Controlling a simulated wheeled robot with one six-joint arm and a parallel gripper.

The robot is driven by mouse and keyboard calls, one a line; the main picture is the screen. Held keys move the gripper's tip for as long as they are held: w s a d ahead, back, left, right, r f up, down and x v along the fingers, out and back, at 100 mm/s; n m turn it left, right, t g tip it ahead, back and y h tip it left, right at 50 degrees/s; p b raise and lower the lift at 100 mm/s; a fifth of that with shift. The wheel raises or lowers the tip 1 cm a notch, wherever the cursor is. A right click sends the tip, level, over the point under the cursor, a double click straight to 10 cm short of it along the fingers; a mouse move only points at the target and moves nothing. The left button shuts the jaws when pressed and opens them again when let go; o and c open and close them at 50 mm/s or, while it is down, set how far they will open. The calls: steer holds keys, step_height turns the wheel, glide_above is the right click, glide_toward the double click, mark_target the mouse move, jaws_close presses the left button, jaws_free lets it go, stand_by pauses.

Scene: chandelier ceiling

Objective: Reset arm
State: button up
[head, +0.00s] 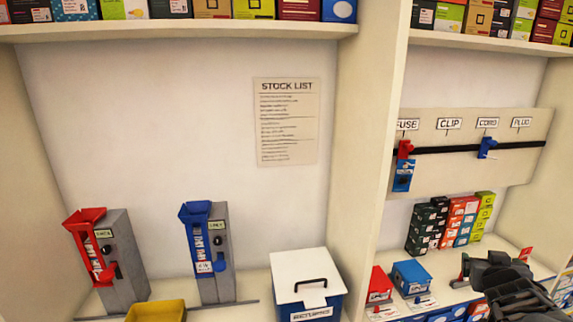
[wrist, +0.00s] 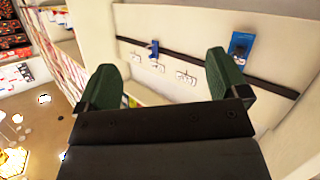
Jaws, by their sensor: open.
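My gripper (head: 492,264) is at the lower right in the head view, in front of the right bay's lower shelf. In the wrist view, its two green fingers (wrist: 163,75) stand wide apart with nothing between them. The dark gripper body fills the lower middle of that view. The wrist view is tilted and shows the labelled peg board (wrist: 210,22), with a blue packet (wrist: 241,44) beyond the right finger.
In the head view, stacked small boxes (head: 450,222) stand left of my gripper. Red (head: 380,284) and blue (head: 411,277) bins sit on the shelf. A white-lidded box (head: 307,272), two dispensers (head: 208,250) and a yellow tray (head: 156,311) are in the left bay.

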steer(key=s+a+f+g+y, duration=0.1)
steer(key=s+a+f+g, duration=0.25)
steer(key=a, duration=0.25)
steer(key=s+a+f+g+y, duration=0.2)
steer(key=a+f+g, duration=0.1)
steer(key=a+f, duration=0.15)
steer(key=s+a+n+y, duration=0.1)
steer(key=a+n+y, duration=0.1)
steer(key=a, duration=0.8)
steer(key=s+a+n+g+y, duration=0.1)
steer(key=s+a+n+y, duration=0.1)
steer(key=a, duration=0.8)
steer(key=shift+s+r+y, duration=0.2)
steer(key=shift+s+y, duration=0.05)
steer(key=shift+y, duration=0.25)
steer(key=shift+d, duration=0.1)
